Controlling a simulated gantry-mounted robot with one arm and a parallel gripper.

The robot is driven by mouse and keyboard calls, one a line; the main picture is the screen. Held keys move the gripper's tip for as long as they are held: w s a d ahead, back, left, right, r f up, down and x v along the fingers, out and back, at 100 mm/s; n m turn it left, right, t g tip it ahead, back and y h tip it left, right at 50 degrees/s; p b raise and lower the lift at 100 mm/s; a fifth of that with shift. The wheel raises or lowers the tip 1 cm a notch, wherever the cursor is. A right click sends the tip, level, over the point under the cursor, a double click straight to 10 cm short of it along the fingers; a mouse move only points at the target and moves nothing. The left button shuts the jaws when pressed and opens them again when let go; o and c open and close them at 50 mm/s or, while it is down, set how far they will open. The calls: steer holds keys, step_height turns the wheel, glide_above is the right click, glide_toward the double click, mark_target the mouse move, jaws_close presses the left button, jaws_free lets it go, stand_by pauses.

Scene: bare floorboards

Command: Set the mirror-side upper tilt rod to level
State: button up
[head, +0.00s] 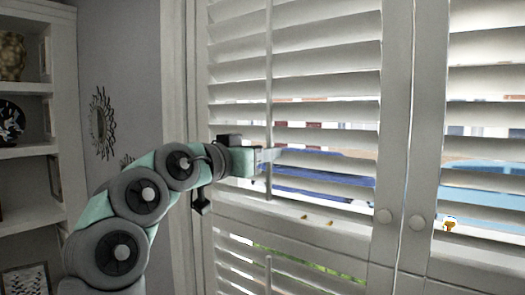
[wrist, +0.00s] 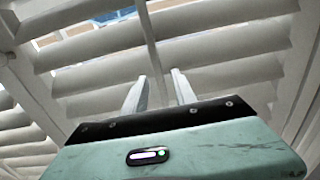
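The mirror-side upper tilt rod (head: 269,70) is a thin pale vertical bar in front of the slats of the left shutter panel. The slats (head: 325,62) are tilted, with broad faces showing and gaps to the outside between several of them. My gripper (head: 272,155) is at the lower part of this rod, pointing right in the head view. In the wrist view, my gripper (wrist: 158,75) is open, its two pale fingers apart. The rod (wrist: 147,30) runs down between them in the picture. Whether either finger touches it, I cannot tell.
A sunburst mirror (head: 101,122) hangs on the wall left of the window. White shelves (head: 28,150) stand further left. A lower slatted section with its own short rod (head: 268,272) lies below the rail.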

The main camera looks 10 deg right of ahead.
steer(key=shift+c, duration=0.3)
jaws_close()
steer(key=shift+f, duration=0.1)
step_height(320, 180, down, 2)
steer(key=shift+b, duration=0.4)
steer(key=shift+o, duration=0.3)
jaws_free()
